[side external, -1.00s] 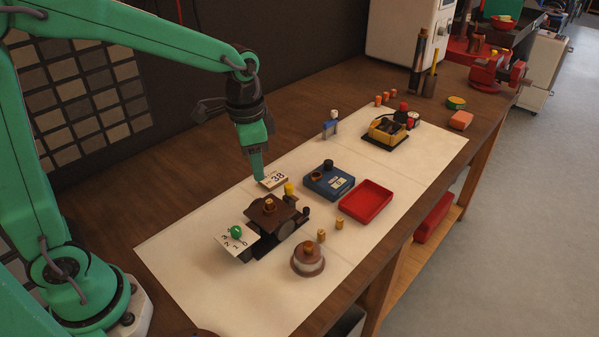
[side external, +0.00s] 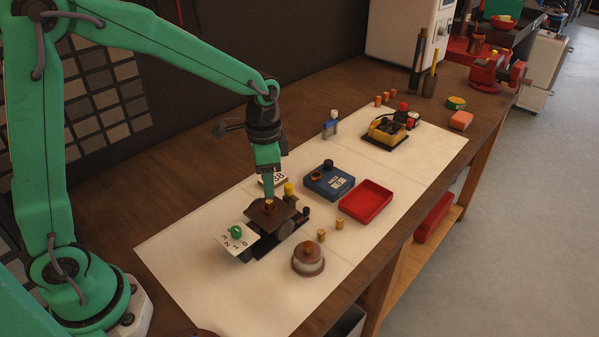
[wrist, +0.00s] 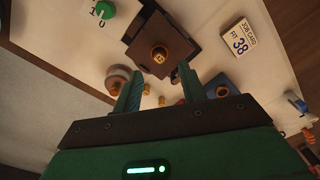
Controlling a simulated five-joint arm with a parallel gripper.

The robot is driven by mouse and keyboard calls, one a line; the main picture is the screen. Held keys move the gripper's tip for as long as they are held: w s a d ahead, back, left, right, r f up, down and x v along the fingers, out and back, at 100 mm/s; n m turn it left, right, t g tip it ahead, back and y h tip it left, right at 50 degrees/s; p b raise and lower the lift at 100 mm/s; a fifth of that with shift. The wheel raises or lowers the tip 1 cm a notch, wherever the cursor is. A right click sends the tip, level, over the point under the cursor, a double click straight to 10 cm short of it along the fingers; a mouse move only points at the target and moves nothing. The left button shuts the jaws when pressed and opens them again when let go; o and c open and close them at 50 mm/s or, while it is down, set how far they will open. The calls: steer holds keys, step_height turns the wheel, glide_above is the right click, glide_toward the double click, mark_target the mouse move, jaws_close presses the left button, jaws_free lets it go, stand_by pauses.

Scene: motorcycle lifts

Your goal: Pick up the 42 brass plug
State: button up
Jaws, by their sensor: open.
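A brass plug (side external: 270,204) sits on the dark brown lift platform, also seen in the wrist view (wrist: 159,55), where its number is too small to read. Another brass plug (side external: 308,246) sits on the round stand. Two small brass plugs, a nearer one (side external: 321,235) and a farther one (side external: 339,223), stand on the white mat. I cannot tell which is 42. My gripper (side external: 268,196) points down just above the platform plug in the side view. In the wrist view the gripper (wrist: 160,75) is open and empty, and the platform plug shows beyond its fingertips.
A job card (wrist: 238,38) reads "FIT 38". A green knob (side external: 236,232) is on a numbered white plate beside the lift. A blue box (side external: 328,181), a red tray (side external: 365,201) and a yellow-black unit (side external: 388,130) stand on the mat. The mat's front left is clear.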

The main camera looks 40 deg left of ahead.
mark_target(270, 201)
steer(key=shift+f, duration=2.6)
jaws_close()
